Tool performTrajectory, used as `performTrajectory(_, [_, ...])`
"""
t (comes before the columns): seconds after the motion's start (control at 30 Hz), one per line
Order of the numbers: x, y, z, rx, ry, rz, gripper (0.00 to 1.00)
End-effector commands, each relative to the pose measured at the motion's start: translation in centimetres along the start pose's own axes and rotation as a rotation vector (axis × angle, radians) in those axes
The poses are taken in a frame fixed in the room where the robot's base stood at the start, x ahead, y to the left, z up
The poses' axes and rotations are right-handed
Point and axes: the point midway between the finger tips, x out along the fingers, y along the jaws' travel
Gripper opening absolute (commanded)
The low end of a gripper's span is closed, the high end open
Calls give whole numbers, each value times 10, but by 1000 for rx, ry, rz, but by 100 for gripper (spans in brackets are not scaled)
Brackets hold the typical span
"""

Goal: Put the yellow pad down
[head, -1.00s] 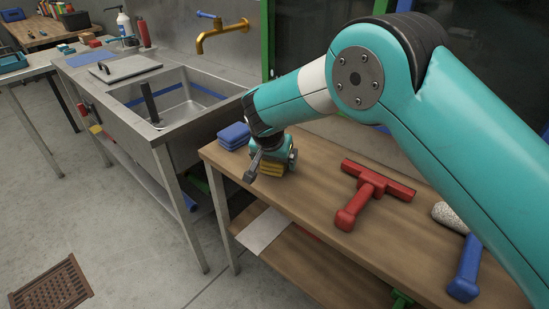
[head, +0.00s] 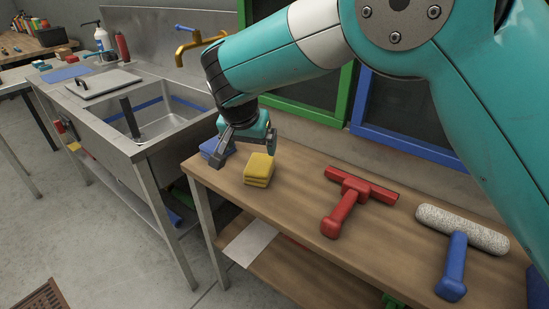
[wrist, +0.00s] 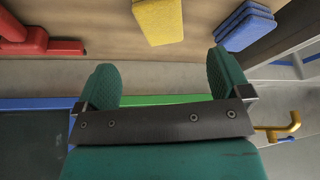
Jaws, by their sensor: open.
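The yellow pad (head: 259,170) is a stack of yellow layers lying flat on the wooden bench (head: 300,205), near its left end. It also shows at the top of the wrist view (wrist: 158,20). My gripper (head: 250,145) is above the bench, up and to the left of the yellow pad, and apart from it. In the wrist view my gripper (wrist: 165,85) has its two green fingers spread wide with nothing between them.
A blue pad stack (head: 217,150) lies left of the yellow pad, partly behind my gripper. A red squeegee (head: 350,200) and a paint roller with a blue handle (head: 456,265) lie to the right. A steel sink (head: 165,125) stands left of the bench.

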Motion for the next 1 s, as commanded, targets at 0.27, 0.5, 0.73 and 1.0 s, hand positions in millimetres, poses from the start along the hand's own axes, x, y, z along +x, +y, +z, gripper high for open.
performTrajectory(0.27, [-10,10,-3,-25,-15,-10,95])
performTrajectory(0.5, [-77,108,8,-278,-154,-129,95])
performTrajectory(0.73, [-146,214,96,-587,-272,-348,95])
performTrajectory(1.0, [-179,261,181,-775,-302,-523,95])
